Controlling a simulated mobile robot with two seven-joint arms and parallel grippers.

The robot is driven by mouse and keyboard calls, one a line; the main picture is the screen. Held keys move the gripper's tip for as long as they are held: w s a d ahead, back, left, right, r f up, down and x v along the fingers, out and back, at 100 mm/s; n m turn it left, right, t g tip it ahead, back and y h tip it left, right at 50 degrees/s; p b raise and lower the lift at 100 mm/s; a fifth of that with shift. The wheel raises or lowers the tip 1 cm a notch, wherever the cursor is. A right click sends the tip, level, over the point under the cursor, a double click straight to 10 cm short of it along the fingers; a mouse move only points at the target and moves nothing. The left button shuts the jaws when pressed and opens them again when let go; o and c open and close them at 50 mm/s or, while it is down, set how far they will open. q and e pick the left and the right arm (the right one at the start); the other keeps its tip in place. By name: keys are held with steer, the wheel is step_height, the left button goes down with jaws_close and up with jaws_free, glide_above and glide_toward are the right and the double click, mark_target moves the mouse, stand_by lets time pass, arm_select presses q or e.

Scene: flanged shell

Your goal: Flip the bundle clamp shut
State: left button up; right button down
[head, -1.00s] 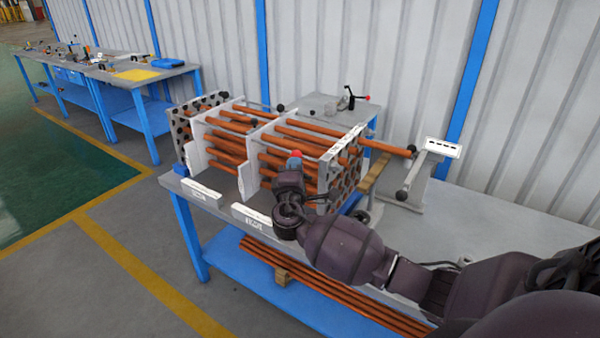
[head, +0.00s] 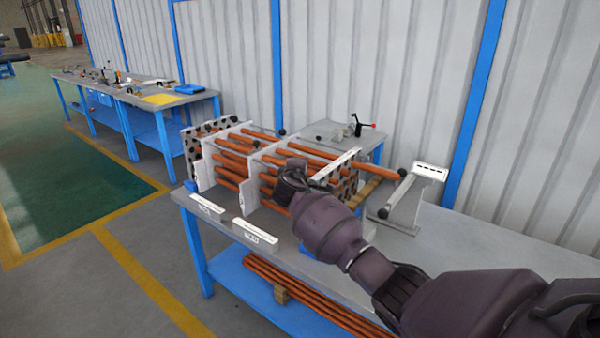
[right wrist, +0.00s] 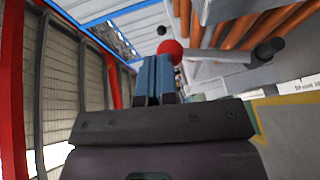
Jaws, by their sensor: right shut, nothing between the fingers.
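The tube bundle (head: 228,160), orange tubes through white plates, lies on the grey bench. My right gripper (head: 291,180) is at its near right side and covers part of it; its fingertips are not clear in the head view. In the right wrist view the blue fingers (right wrist: 154,76) are shut and empty. A red ball (right wrist: 170,50) sits right by the fingertips, with a grey bar (right wrist: 215,55) running right; I cannot tell whether they touch. A clamp with a black lever and red tip (head: 373,125) stands at the back corner of the bench. My left gripper is out of view.
A white stand (head: 413,190) with a labelled top is right of the bundle. White labelled blocks (head: 254,232) lie along the front edge. More orange tubes (head: 318,297) lie on the lower shelf. The bench's right part (head: 500,240) is clear.

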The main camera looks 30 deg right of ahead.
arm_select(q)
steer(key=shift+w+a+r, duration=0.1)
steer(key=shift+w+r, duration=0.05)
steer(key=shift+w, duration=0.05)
arm_select(e)
steer(key=shift+w+d+f, duration=0.1)
steer(key=shift+w+d, duration=0.2)
steer(key=shift+d, duration=0.3)
steer(key=shift+w+d+f, duration=0.1)
steer(key=shift+w+d, duration=0.2)
steer(key=shift+d, duration=0.25)
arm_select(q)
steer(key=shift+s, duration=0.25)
arm_select(e)
steer(key=shift+d+r, duration=0.1)
steer(key=shift+d, duration=0.1)
